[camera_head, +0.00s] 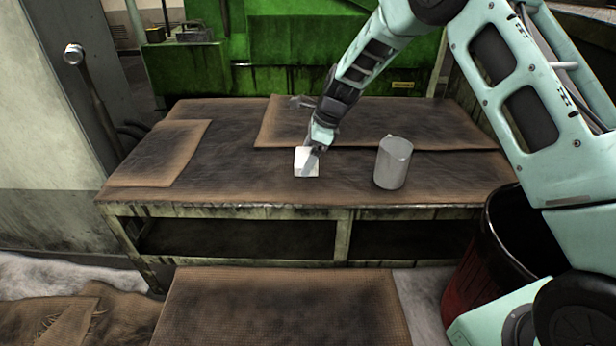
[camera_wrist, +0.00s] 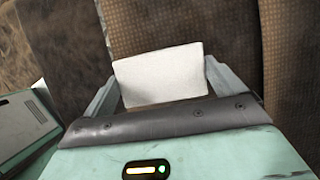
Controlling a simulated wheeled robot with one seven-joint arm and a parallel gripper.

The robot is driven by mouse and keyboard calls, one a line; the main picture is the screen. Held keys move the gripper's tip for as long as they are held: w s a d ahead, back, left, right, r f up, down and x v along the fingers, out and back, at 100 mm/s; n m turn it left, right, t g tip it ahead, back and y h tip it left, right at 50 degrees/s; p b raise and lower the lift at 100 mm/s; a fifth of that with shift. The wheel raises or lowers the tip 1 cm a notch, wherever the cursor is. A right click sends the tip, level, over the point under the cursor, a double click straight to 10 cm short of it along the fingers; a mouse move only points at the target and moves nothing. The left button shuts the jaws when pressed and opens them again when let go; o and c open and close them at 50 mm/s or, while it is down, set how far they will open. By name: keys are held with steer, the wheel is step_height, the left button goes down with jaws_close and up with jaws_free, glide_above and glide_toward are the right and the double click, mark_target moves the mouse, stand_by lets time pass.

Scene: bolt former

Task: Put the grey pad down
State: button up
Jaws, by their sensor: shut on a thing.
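The grey pad (camera_head: 303,168) is a small, pale, flat square held at the end of my gripper (camera_head: 313,155), over the front middle of the workbench (camera_head: 240,185). In the wrist view the pad (camera_wrist: 160,75) sits between the two fingers of my gripper (camera_wrist: 162,90), which are shut on it. I cannot tell whether the pad touches the bench top.
A grey cylinder (camera_head: 393,163) stands upright on the bench to the right of my gripper. Brown mats (camera_head: 160,153) lie on the bench at left and back. A dark red bin (camera_head: 470,270) stands at the right front. Bare bench lies left of the pad.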

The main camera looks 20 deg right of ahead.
mark_target(308, 180)
steer(key=shift+f+b, duration=0.8)
steer(key=shift+f, duration=1.9)
steer(key=shift+f, duration=0.1)
steer(key=o, duration=0.5)
